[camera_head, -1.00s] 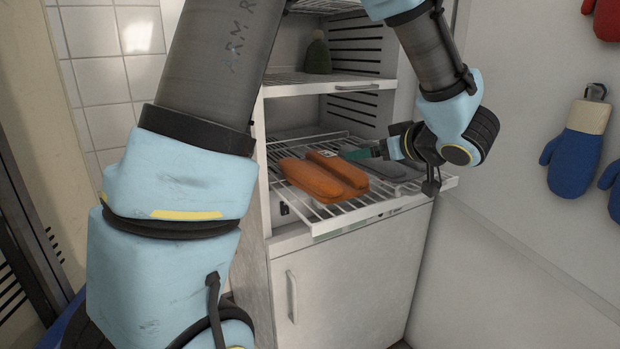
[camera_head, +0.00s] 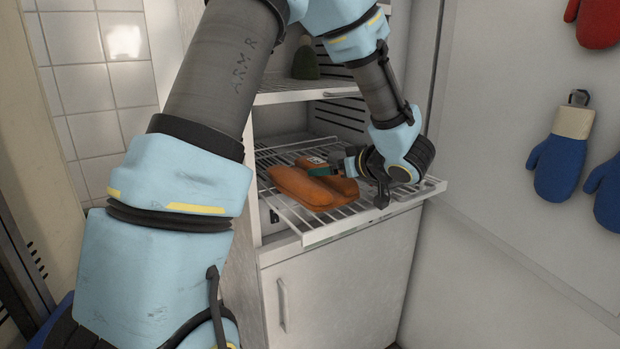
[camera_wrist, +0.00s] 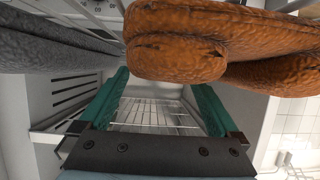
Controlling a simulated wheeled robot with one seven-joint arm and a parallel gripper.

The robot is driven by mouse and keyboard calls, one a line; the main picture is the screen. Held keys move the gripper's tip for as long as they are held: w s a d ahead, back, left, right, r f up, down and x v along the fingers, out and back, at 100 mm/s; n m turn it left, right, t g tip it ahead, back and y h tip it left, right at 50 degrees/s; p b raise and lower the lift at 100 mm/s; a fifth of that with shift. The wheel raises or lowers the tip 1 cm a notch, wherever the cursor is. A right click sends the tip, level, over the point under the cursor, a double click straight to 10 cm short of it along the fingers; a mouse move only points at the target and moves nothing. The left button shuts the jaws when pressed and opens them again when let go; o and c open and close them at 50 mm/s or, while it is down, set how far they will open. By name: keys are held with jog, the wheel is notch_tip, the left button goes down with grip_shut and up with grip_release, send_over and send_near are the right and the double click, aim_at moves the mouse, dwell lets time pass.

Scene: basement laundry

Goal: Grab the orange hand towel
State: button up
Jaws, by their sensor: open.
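The orange hand towel (camera_head: 300,187) lies on the pulled-out wire shelf (camera_head: 340,227). It shows as two thick, rounded lengths side by side; I cannot tell whether they are one piece. My gripper (camera_head: 322,171) is over the right-hand length, its green finger overlapping it in the head view. In the wrist view the towel's rounded end (camera_wrist: 175,57) shows between and beyond the tips of my open gripper (camera_wrist: 163,80). Nothing is held. I cannot tell whether a finger touches the towel.
A grey towel (camera_wrist: 50,42) lies beside the orange one in the wrist view; my wrist hides most of it in the head view. A dark green knitted thing (camera_head: 305,63) sits on the shelf above. Blue mitts (camera_head: 560,165) hang on the right wall.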

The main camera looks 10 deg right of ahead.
jog(key=shift+w+a+f, duration=0.1)
jog(key=shift+w, duration=0.1)
jog(key=shift+c, duration=0.4)
grip_shut()
dwell(0.3)
